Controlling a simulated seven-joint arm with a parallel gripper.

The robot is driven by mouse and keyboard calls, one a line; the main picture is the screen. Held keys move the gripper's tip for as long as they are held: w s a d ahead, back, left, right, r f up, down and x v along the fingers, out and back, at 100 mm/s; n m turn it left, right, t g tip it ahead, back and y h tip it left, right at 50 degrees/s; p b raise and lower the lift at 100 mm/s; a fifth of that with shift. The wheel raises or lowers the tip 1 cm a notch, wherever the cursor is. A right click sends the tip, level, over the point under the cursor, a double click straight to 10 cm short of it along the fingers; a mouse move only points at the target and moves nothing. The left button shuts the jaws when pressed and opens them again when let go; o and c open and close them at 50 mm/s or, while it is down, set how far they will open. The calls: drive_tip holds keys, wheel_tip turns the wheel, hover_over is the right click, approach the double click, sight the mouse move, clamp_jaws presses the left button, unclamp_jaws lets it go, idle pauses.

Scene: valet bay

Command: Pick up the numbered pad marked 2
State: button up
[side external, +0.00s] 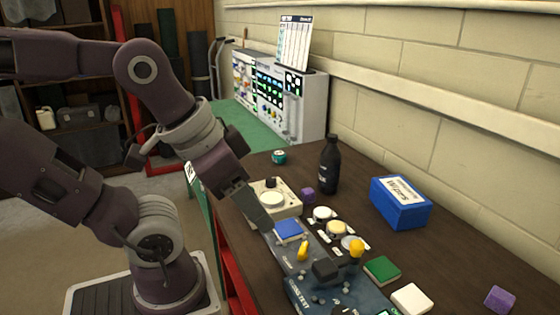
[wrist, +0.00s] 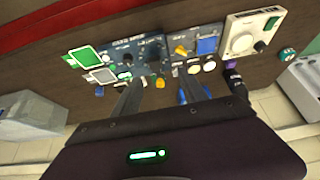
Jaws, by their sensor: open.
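No number 2 is legible on any pad, so I cannot tell which pad carries it. In the side external view a blue square pad (side external: 289,230) sits on the panel, and it also shows in the wrist view (wrist: 207,45). A green square pad (side external: 382,269) and a white square pad (side external: 411,298) lie on the table to the right of the panel. My gripper (side external: 262,214) is open and empty, pointing down above the left part of the panel. In the wrist view the two fingers of my gripper (wrist: 162,96) stand apart, with panel parts beyond them.
Round white buttons (side external: 322,213) and a yellow knob (side external: 356,248) stand close by. A black bottle (side external: 329,165), a blue box (side external: 401,202), a purple cube (side external: 308,195) and another purple cube (side external: 500,298) stand on the dark table. The block wall bounds the back.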

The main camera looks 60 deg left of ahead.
idle(0.3)
drive_tip(key=o, duration=0.6)
drive_tip(key=shift+c, duration=0.2)
